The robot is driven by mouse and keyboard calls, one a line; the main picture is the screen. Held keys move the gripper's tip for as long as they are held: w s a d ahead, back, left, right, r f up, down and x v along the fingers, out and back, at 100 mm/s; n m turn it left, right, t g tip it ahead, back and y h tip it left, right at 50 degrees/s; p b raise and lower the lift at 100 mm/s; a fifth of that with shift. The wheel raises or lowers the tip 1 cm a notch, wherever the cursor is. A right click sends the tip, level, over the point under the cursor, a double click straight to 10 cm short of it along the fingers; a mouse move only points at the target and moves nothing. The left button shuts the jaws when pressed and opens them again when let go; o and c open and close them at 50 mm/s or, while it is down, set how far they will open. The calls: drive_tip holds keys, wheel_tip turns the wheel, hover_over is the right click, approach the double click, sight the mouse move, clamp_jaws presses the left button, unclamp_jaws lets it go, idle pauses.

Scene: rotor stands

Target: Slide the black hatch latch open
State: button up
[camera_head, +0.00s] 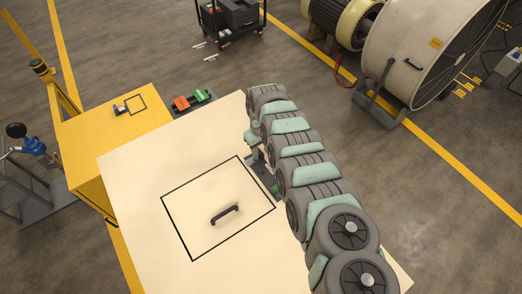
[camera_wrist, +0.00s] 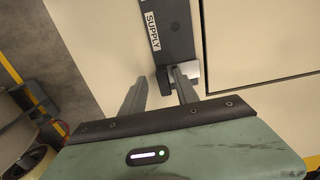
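The hatch (camera_head: 205,215) is a square outlined in black on a cream panel, with a black handle (camera_head: 225,214) in its middle. In the wrist view, a dark grey latch plate (camera_wrist: 179,38) with a white "SUPPLY" label lies left of the hatch seam. A short black tab (camera_wrist: 163,82) and a pale metal block (camera_wrist: 191,70) are at its lower end. My gripper (camera_wrist: 159,76) is open, its fingers apart. The black tab shows between the fingertips, and the right finger overlaps the pale block. I cannot tell whether either touches. My arm hides the panel's right side in the head view.
The cream panel (camera_head: 135,165) is otherwise clear. A yellow cabinet (camera_head: 90,150) stands at its left, with a small tray of orange and green pieces (camera_head: 190,101) behind. A large drum and a cart stand farther back on the floor.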

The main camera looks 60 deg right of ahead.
sight(261, 151)
wheel_tip(261, 151, up, 11)
idle(0.9)
drive_tip(key=shift+f, duration=0.1)
idle(0.4)
